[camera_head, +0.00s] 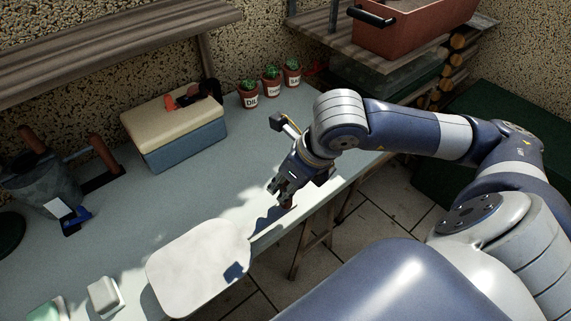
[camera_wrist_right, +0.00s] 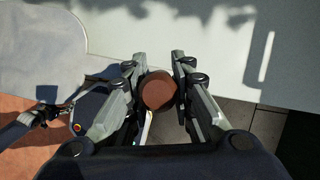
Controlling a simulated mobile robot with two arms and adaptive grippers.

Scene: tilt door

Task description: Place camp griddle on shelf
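A flat pale grey plate with rounded corners (camera_head: 200,265), which may be the camp griddle, lies on the front of the bench. It also shows at the upper left of the right wrist view (camera_wrist_right: 40,40). My right gripper (camera_head: 281,188) is over the bench's front edge, beyond and right of the plate. In the wrist view its fingers (camera_wrist_right: 160,85) stand either side of a round brown end (camera_wrist_right: 159,91); contact is unclear. Wooden shelves are at the upper left (camera_head: 110,50) and upper right (camera_head: 335,38). My left gripper is not visible.
The pale bench (camera_head: 130,215) holds a cream-and-blue box (camera_head: 180,130), several potted plants (camera_head: 271,82) and a grey bucket (camera_head: 40,185). A small pale block (camera_head: 103,295) is left of the plate. A terracotta planter (camera_head: 410,25) stands on the right shelf. The bench's middle is clear.

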